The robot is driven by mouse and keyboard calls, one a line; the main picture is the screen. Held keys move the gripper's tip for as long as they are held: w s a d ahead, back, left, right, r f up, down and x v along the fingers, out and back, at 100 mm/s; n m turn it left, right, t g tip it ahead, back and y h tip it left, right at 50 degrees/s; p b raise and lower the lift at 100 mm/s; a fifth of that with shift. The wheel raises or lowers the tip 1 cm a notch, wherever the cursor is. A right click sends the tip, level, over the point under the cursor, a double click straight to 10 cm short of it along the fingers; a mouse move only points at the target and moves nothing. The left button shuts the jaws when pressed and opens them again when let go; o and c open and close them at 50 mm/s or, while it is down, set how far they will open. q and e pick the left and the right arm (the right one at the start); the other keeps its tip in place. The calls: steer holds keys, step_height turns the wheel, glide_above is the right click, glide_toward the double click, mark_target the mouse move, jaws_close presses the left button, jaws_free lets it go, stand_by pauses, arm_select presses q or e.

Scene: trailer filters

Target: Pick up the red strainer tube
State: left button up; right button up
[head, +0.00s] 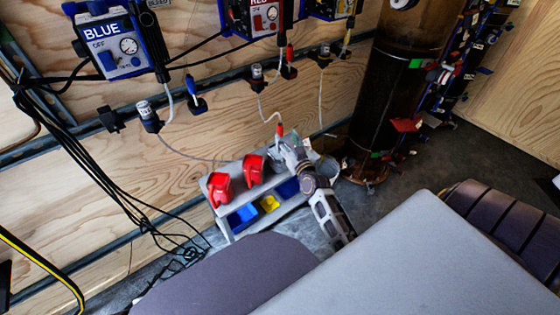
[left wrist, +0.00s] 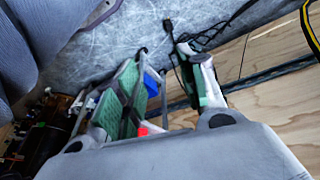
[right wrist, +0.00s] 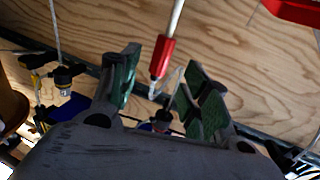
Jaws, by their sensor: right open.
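The red strainer tube (right wrist: 163,58) hangs in front of the plywood wall in the right wrist view, a red sleeve on a white tube with a clear lower end. In the head view its red part (head: 280,130) shows small at the end of a thin white hose, just above my right gripper (head: 284,143). My right gripper is open, and in its wrist view (right wrist: 162,78) the tube appears between the two green-padded fingers, with no clear contact. My left gripper (left wrist: 162,82) is open and empty in its own wrist view, outside the head view.
A grey shelf (head: 237,191) stands below my right gripper, with red pitchers (head: 219,188) (head: 253,168) on top and blue and yellow (head: 270,203) bins below. A dark brown cylinder (head: 400,85) stands to the right. Black cables (head: 95,180) hang at left.

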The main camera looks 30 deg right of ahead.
mark_target(281, 131)
steer(key=shift+w+d, duration=0.1)
steer(key=shift+w, duration=0.55)
arm_select(q)
steer(key=shift+s+r, duration=0.25)
steer(key=shift+s, duration=0.1)
arm_select(e)
steer(key=shift+w+d, duration=0.1)
steer(key=shift+w, duration=0.25)
arm_select(q)
steer(key=shift+w+d, duration=0.1)
steer(key=shift+w, duration=0.05)
arm_select(e)
steer(key=shift+w, duration=0.1)
steer(key=shift+w+b, duration=0.4)
steer(key=shift+w+d, duration=0.1)
steer(key=shift+w, duration=0.45)
steer(key=shift+w+d+b, duration=0.2)
steer(key=shift+w+b, duration=0.35)
steer(key=shift+w, duration=0.3)
steer(key=shift+w+d, duration=0.1)
steer(key=shift+w, duration=0.55)
arm_select(q)
steer(key=shift+t+h, duration=0.3)
steer(key=shift+t, duration=0.1)
steer(key=x, duration=0.4)
steer(key=shift+s+d+f, duration=0.2)
steer(key=shift+s+f, duration=0.05)
steer(key=shift+s, duration=0.1)
steer(key=shift+r, duration=0.15)
